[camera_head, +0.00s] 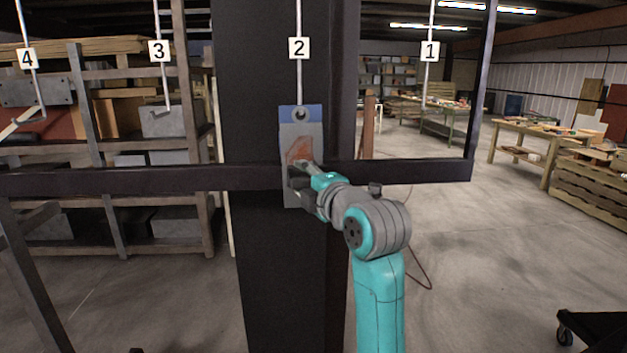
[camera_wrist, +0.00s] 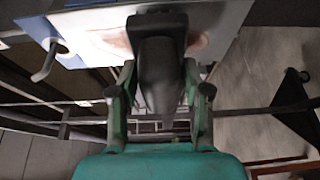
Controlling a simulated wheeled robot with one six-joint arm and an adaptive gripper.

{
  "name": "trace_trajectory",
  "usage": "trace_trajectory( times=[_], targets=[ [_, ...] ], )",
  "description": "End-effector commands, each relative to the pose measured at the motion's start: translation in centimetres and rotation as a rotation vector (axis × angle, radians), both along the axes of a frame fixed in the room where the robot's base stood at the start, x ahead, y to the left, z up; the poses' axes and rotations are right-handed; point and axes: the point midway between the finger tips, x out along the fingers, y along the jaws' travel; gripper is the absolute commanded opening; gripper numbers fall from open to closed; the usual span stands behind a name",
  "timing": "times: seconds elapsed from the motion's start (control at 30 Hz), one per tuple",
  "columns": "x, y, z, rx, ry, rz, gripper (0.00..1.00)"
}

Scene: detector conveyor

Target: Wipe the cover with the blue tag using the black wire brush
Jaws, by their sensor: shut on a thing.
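The cover with the blue tag (camera_head: 287,138) is a grey upright plate hanging under the sign 2, with a blue band across its top and a reddish-brown patch near its middle. It also shows at the top of the wrist view (camera_wrist: 88,50), with part of the brown patch. My gripper (camera_head: 303,183) is in front of the cover's lower half. In the wrist view, my gripper (camera_wrist: 160,95) is shut on a dark brush (camera_wrist: 158,62), which reaches over the brown patch. Its bristles are hidden, so I cannot tell whether they touch the cover.
A dark horizontal rail (camera_head: 130,181) and a wide black post (camera_head: 270,260) stand around and behind the cover. Another grey plate (camera_head: 163,122) hangs under sign 3 and one (camera_head: 35,92) under sign 4. Shelves are at left; workbenches (camera_head: 520,130) and open floor are at right.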

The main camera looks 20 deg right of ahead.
Motion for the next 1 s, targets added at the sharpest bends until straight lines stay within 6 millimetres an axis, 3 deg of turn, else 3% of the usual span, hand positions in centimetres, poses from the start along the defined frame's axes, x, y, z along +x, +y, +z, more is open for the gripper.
trace_trajectory(
  times=[0.8, 1.0],
  targets=[
    [1.7, 4.5, 0.0, 0.0, -0.001, 0.001, 0.2],
    [1.8, 4.7, 0.4, 0.0, -0.001, 0.0, 0.2]
  ],
)
